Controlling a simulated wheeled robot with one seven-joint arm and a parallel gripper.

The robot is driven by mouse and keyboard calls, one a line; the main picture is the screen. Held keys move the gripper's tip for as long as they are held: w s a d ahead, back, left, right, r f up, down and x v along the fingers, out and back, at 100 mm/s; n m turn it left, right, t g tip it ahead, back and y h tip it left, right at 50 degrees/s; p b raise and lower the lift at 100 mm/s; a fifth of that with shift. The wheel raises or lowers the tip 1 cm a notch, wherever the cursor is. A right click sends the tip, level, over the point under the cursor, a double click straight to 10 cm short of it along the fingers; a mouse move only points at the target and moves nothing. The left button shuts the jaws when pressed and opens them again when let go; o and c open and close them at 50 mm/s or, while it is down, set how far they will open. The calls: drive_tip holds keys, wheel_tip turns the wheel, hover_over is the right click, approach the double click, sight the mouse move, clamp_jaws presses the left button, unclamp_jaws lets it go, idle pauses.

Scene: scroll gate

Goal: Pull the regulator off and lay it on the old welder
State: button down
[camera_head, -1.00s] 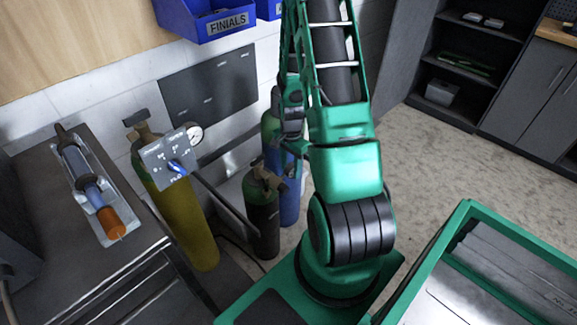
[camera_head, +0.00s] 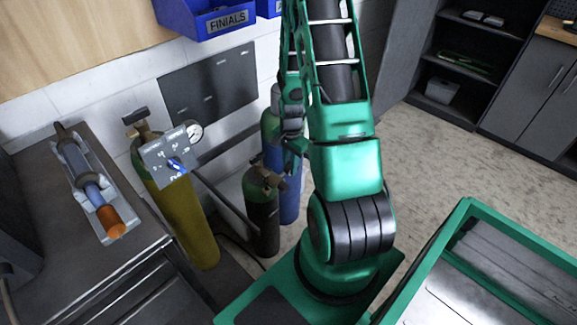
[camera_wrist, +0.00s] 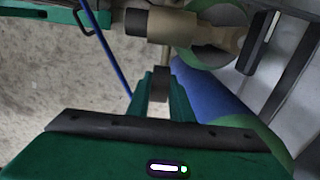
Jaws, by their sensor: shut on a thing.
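My gripper (camera_wrist: 160,95) is low behind my arm in the head view, by the top of the blue cylinder (camera_head: 288,200). In the wrist view its green fingers are closed on a small dark part on a thin stem. The stem runs up to a brass valve body with a dark round end (camera_wrist: 175,25), probably the regulator. The blue cylinder (camera_wrist: 205,95) lies beyond the fingers. A round gauge (camera_head: 194,132) shows beside a grey panel with a blue knob (camera_head: 170,155), in front of the yellow cylinder (camera_head: 185,215). I cannot tell which thing is the old welder.
A dark cylinder (camera_head: 262,225) stands beside the blue one. A grey bench (camera_head: 110,245) at left holds an orange-tipped tool (camera_head: 90,185). A blue bin (camera_head: 205,20) hangs on the wall. A green-rimmed tray (camera_head: 425,270) is at lower right. Open floor (camera_head: 440,150) lies to the right.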

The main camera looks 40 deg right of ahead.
drive_tip(key=shift+s, duration=0.9)
drive_tip(key=shift+s, duration=0.35)
drive_tip(key=shift+s+d, duration=0.1)
drive_tip(key=shift+s, duration=1.05)
